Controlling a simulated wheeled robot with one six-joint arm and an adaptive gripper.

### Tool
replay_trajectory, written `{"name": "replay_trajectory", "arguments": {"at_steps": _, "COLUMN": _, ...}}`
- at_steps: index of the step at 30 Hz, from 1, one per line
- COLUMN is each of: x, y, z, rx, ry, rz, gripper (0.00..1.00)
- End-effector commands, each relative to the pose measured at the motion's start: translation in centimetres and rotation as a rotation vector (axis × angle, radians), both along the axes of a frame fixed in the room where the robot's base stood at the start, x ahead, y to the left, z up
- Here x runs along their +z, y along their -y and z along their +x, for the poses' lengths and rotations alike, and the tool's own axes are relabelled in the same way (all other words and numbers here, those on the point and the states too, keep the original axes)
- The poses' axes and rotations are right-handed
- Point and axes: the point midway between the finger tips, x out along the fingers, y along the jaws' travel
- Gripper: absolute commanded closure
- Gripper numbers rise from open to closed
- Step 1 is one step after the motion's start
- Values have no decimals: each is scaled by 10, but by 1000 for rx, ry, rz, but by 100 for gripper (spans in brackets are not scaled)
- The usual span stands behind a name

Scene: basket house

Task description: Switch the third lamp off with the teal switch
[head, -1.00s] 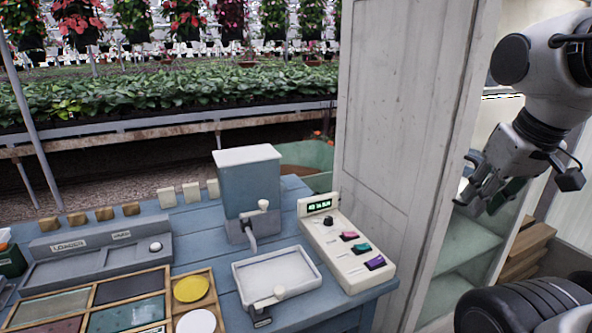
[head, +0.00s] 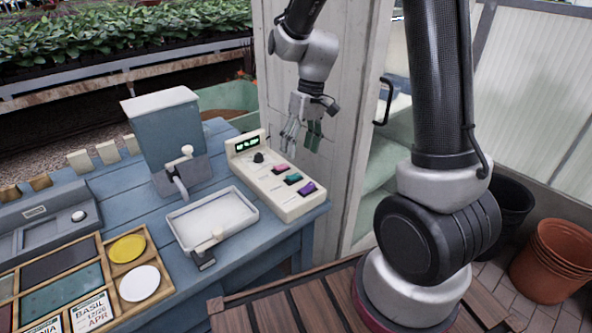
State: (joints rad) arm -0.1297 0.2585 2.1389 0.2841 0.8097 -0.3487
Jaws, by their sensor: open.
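A cream control box (head: 289,204) stands at the right end of the blue table. On its top are a pink switch (head: 280,169), a teal switch (head: 293,179) and a purple switch (head: 307,188) in a row. A black knob (head: 258,157) and a small green-lit display (head: 247,143) sit at its far end. My gripper (head: 302,138) hangs open and empty, pointing down, above and behind the switches, apart from the box. No lamp can be made out.
A white tray (head: 211,219) and a blue-grey dispenser (head: 166,132) stand left of the box. A pale door (head: 345,130) stands behind my gripper. Terracotta pots (head: 552,262) and a black bucket (head: 508,205) are on the floor at right.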

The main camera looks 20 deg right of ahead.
Motion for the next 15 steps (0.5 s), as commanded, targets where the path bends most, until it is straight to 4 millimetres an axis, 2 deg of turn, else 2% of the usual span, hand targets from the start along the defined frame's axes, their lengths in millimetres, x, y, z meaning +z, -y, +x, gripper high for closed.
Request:
{"name": "replay_trajectory", "arguments": {"at_steps": 5, "x": -13, "y": -3, "z": -2, "rx": 41, "ry": 12, "rz": 6, "gripper": 39}}
{"name": "replay_trajectory", "arguments": {"at_steps": 15, "x": -65, "y": -13, "z": -7, "rx": 41, "ry": 11, "rz": 5, "gripper": 39}}
